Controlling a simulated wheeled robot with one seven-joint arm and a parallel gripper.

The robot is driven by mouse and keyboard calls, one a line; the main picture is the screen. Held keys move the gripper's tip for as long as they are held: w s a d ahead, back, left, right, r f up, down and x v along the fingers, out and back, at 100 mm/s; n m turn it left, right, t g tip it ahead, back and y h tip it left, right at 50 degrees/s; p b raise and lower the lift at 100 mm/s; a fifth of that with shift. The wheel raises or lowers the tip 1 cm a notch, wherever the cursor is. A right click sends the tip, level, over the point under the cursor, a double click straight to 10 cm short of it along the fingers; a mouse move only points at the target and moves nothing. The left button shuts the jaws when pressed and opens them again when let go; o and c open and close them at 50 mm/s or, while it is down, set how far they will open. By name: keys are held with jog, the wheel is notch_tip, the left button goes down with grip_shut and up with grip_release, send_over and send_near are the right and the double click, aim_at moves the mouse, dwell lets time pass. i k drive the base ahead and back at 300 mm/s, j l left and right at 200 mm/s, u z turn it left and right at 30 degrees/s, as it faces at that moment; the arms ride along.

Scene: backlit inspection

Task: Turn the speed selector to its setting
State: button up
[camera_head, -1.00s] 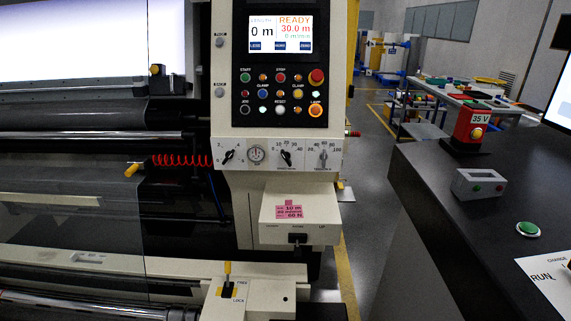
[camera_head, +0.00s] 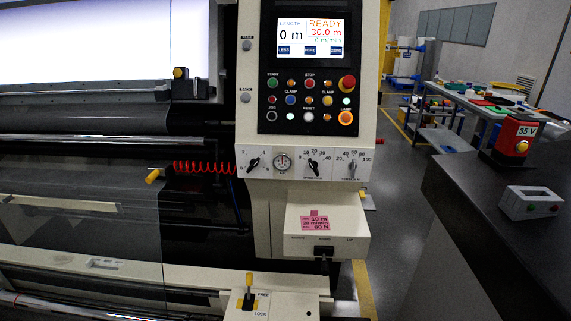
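A row of selectors sits on the white strip below the machine's control panel. The middle black knob (camera_head: 313,166), on a scale marked about 10 to 40, is probably the speed selector; its small label is too blurred to read. It looks tilted toward the upper left, near the low end. A black knob (camera_head: 253,164) is at its left and a grey knob (camera_head: 352,168) at its right, on a scale up to 100. A pink note (camera_head: 314,222) below shows 10 m and 60 N; its middle line is unclear. My gripper is not in view.
The screen (camera_head: 311,38) reads READY, 0 m and 30.0 m. A yellow-tipped lever (camera_head: 249,287) stands below. A dark bench (camera_head: 470,200) with a red 35 V device (camera_head: 513,137) is at right, with floor between.

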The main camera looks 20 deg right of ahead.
aim_at(313, 164)
jog(key=i+j+u, duration=0.15)
jog(key=i, duration=0.4)
jog(key=i+u, duration=0.1)
jog(key=i, duration=0.4)
jog(key=i+j+z, duration=0.2)
jog(key=i+z, duration=0.25)
jog(key=i+j+z, duration=0.4)
jog(key=i, duration=0.25)
jog(key=k+l, duration=0.1)
jog(key=k, duration=0.35)
jog(key=k+l, duration=0.1)
jog(key=k, duration=0.4)
